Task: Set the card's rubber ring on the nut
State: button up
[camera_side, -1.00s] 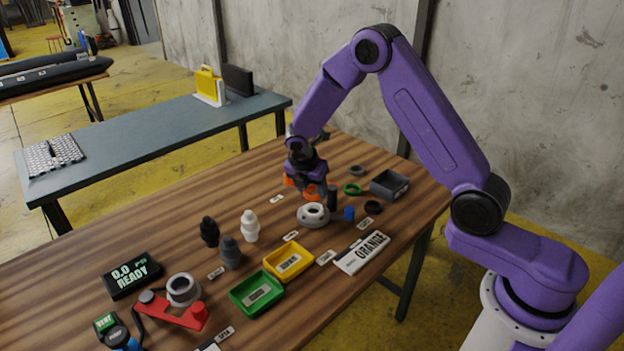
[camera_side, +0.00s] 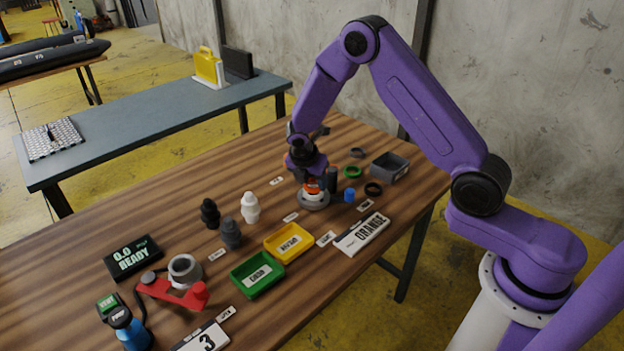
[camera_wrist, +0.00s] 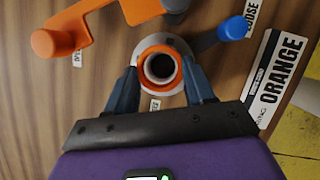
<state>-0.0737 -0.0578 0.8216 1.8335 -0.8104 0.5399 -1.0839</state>
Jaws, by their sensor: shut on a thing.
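The card (camera_side: 361,234) reads ORANGE and lies at the right of the table; it also shows in the wrist view (camera_wrist: 277,82). My gripper (camera_side: 315,184) is low over the pale round nut (camera_side: 314,203), shut on the orange rubber ring (camera_side: 312,184). In the wrist view, my gripper's (camera_wrist: 161,88) two fingers stand on either side of the orange ring (camera_wrist: 141,68), which lies around a dark round opening. The pale nut (camera_wrist: 160,39) shows outside the ring. I cannot tell whether the ring is fully seated or still slightly above the nut.
A green ring (camera_side: 352,172), a black ring (camera_side: 373,189) and a grey bin (camera_side: 389,166) are close on the right. A blue-ended handle (camera_wrist: 232,29) and an orange fixture (camera_wrist: 65,38) lie near the nut. Yellow (camera_side: 288,241) and green (camera_side: 257,273) trays stand in front.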

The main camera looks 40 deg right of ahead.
jog(key=shift+f, duration=0.5)
dwell(1.1)
jog(key=o, duration=1.4)
notch_tip(320, 180, up, 8)
dwell(0.6)
